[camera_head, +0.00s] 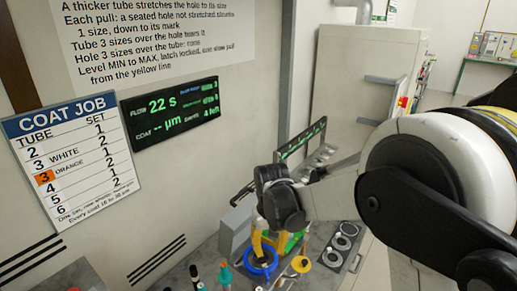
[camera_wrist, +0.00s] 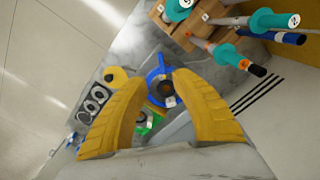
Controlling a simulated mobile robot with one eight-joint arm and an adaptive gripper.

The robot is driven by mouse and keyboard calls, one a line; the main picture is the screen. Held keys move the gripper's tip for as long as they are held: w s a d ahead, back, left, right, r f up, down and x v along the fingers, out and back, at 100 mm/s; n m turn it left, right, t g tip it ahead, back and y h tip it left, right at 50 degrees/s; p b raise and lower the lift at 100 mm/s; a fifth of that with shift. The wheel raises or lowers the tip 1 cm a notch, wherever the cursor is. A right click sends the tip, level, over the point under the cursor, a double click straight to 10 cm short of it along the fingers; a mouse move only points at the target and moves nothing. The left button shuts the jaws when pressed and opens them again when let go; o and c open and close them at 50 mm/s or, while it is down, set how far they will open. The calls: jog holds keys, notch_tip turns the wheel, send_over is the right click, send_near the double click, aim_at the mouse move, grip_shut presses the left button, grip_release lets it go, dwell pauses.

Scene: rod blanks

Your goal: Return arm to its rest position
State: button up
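My gripper (camera_head: 262,246) hangs over the workbench in the head view, its yellow fingers pointing down near a blue ring-shaped part (camera_head: 262,265). In the wrist view my gripper (camera_wrist: 162,76) has its two yellow fingers spread apart with a clear gap. The blue ring (camera_wrist: 154,76), with a dark round opening, shows through that gap. Nothing is seen held between the fingers. My arm reaches in from the right of the head view and is bent. How far the fingertips are above the blue ring I cannot tell.
Rods with teal sleeves (camera_wrist: 230,51) lie in a wooden rack (camera_wrist: 190,30). A yellow disc (camera_head: 302,264) and a dark plate with three round pieces (camera_head: 343,243) are on the bench. A wall with a job chart (camera_head: 75,160) and a dark display (camera_head: 171,112) stands at left.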

jog(key=s+d+r+m+t, duration=0.2)
jog(key=s+d+r+t, duration=0.5)
jog(key=s+d+r, duration=0.7)
jog(key=s+d, duration=0.1)
jog(key=s, duration=0.3)
jog(key=shift+m, duration=0.3)
jog(key=shift+w+r, duration=0.1)
jog(key=shift+r, duration=0.05)
